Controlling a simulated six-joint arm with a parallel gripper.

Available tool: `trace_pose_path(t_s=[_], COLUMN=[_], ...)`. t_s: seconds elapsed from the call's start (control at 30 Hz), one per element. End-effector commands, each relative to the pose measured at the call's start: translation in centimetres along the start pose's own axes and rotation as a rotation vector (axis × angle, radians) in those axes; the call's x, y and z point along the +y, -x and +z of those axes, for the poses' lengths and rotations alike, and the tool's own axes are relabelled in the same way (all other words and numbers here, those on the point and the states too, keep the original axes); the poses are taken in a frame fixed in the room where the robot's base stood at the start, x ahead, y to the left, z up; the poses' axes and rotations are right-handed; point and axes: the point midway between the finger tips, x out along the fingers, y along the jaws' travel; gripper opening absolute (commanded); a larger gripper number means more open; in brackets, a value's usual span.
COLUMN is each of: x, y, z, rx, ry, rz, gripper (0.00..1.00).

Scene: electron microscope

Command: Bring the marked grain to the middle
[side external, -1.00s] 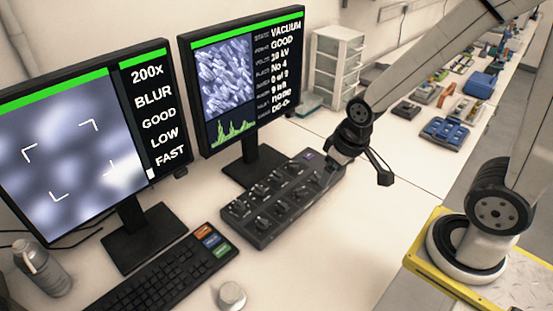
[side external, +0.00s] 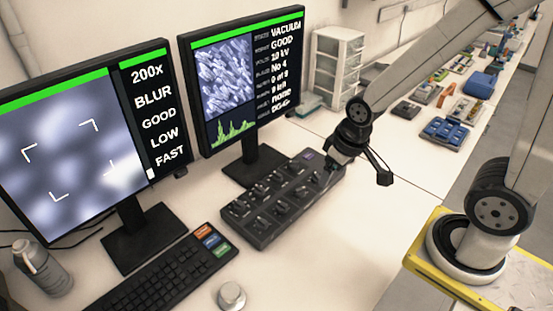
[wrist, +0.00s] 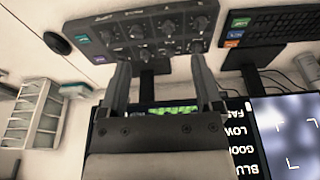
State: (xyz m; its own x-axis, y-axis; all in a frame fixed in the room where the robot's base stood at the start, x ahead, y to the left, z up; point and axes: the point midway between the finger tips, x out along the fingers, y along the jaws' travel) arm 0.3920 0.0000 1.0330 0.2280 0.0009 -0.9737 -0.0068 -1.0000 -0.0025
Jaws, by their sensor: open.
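The left monitor (side external: 70,150) shows a blurred grey picture with white corner brackets near its middle and the words 200x, BLUR, GOOD, LOW and FAST. No marked grain can be made out in the blur. The right monitor (side external: 243,75) shows a sharp picture of elongated grains, a green graph and a status list. The black knob panel (side external: 283,200) with several knobs lies in front of the right monitor. My gripper (wrist: 163,75) is open in the wrist view, its two fingers apart and pointing at the panel. In the side view it is over the panel's far right end.
A keyboard (side external: 165,275) with orange, blue and green keys lies left of the panel. A round knob (side external: 231,295) stands near the front edge.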

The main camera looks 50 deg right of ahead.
Motion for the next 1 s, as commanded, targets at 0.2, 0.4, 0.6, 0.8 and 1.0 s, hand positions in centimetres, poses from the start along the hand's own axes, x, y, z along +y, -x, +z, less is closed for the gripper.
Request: trace_pose_path(t_s=[0.2, 0.4, 0.6, 0.8, 1.0], x=[0.2, 0.5, 0.9, 1.3, 1.7], y=[-0.8, -2.6, -5.4, -8.6, -12.1], z=[-1.0, -2.9, -5.1, -7.2, -8.9], rx=[-0.03, -0.098, -0.186, -0.278, -0.375], ry=[-0.11, -0.354, -0.661, -0.968, -1.266], rz=[-0.011, -0.034, -0.06, -0.084, -0.104], gripper=[0.83, 0.83, 0.83, 0.83, 0.83])
